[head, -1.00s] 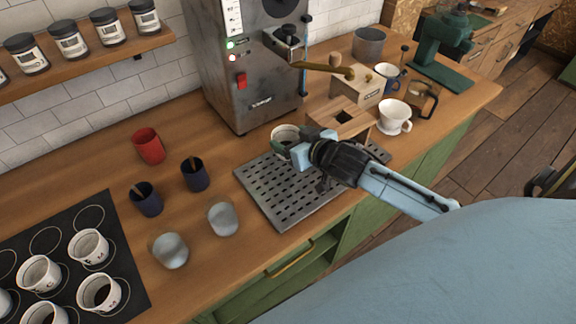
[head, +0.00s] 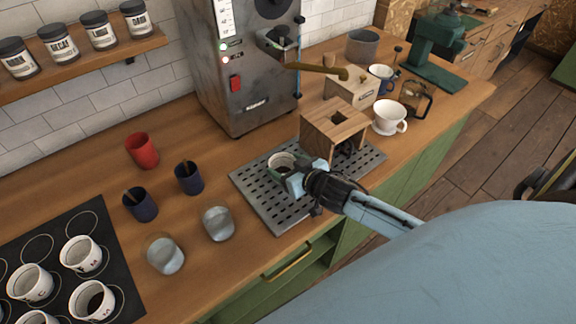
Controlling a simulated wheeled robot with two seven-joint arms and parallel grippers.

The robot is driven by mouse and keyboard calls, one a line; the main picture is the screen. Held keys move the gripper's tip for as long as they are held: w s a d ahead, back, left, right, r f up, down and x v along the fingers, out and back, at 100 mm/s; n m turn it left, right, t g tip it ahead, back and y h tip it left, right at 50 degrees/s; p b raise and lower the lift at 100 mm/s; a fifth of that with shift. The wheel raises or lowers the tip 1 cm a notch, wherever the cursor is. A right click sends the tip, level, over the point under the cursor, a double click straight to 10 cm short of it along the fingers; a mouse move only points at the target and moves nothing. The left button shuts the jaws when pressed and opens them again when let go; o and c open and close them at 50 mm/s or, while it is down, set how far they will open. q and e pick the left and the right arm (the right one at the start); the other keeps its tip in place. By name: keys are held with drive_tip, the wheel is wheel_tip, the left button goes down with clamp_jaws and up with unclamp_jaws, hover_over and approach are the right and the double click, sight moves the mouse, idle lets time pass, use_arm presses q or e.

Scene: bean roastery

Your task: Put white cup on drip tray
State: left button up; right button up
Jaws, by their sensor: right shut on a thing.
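The white cup (head: 281,160) is upright over the back middle part of the metal drip tray (head: 250,187), with its rim and dark inside showing. My right gripper (head: 291,177) is shut on the cup from the front right and hides its lower side. I cannot tell whether the cup's base touches the tray. The tray is a slotted grey plate on the wooden counter. My left gripper is not in view.
A wooden knock box (head: 333,128) stands at the tray's back right. The roaster-like machine (head: 250,85) is behind. Two grey cups (head: 218,223), dark blue cups (head: 188,178) and a red cup (head: 142,150) stand left. A white dripper (head: 389,116) is right.

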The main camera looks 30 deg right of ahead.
drive_tip(key=shift+f, duration=0.1)
drive_tip(key=o, duration=1.1)
drive_tip(key=shift+s+r, duration=0.1)
drive_tip(key=shift+r, duration=0.1)
drive_tip(key=v, duration=1.1)
drive_tip(key=shift+s+r, duration=0.1)
drive_tip(key=shift+s, duration=0.3)
